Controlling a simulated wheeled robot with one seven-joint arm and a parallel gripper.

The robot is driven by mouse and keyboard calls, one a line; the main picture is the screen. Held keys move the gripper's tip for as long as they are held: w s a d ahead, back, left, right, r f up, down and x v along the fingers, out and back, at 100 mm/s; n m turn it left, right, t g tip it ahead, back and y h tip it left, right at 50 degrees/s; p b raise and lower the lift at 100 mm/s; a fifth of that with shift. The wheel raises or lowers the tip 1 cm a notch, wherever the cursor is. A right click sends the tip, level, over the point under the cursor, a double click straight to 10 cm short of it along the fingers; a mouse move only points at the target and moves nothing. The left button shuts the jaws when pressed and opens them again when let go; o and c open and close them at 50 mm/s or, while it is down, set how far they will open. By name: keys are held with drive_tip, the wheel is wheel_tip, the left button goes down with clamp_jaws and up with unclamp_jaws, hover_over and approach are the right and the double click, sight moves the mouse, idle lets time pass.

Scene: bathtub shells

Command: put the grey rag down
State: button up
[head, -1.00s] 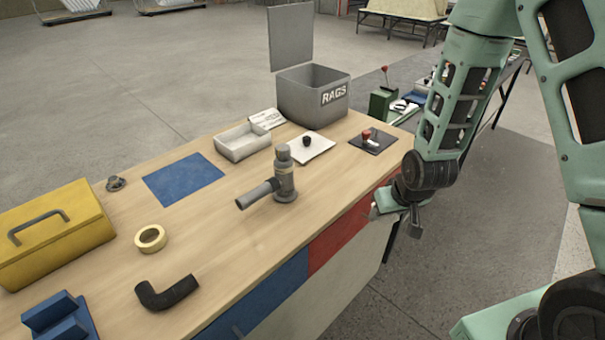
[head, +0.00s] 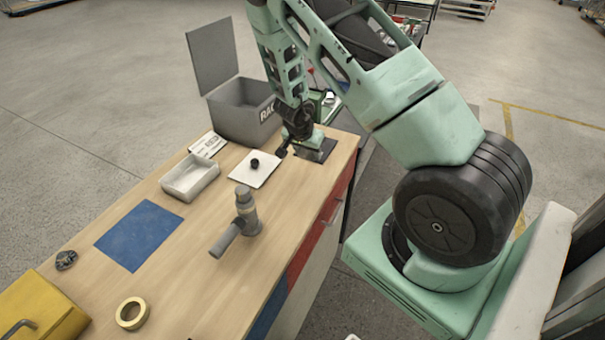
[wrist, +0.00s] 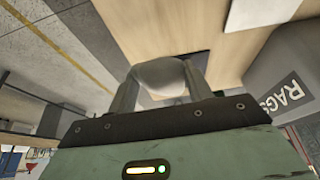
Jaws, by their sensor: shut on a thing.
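My gripper (wrist: 160,80) is shut on a pale grey, rounded, soft-looking bundle (wrist: 162,74), which I take for the grey rag. In the wrist view the bundle sits between the two fingers. In the head view my gripper (head: 300,140) is over the far right corner of the workbench (head: 190,235), at the black plate (head: 318,150). The held bundle is hidden there behind my own arm. I cannot tell whether it touches the bench.
The open grey RAGS bin (head: 235,112) stands at the bench's far end, left of my gripper. A white plate with a black knob (head: 254,165), a white tray (head: 190,178) and an upright grey fitting (head: 246,210) are nearer. The blue mat (head: 138,235) is bare.

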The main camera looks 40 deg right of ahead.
drive_tip(key=shift+w+f, duration=0.1)
drive_tip(key=shift+f, duration=0.2)
drive_tip(key=b, duration=0.4)
hover_over(308, 179)
drive_tip(key=a, duration=0.1)
drive_tip(key=f, duration=0.5)
drive_tip(key=shift+s, duration=0.25)
drive_tip(key=shift+a+f+b, duration=0.1)
drive_tip(key=shift+f+b, duration=0.45)
drive_tip(key=shift+f, duration=1.6)
drive_tip(key=shift+f, duration=0.1)
drive_tip(key=o, duration=1)
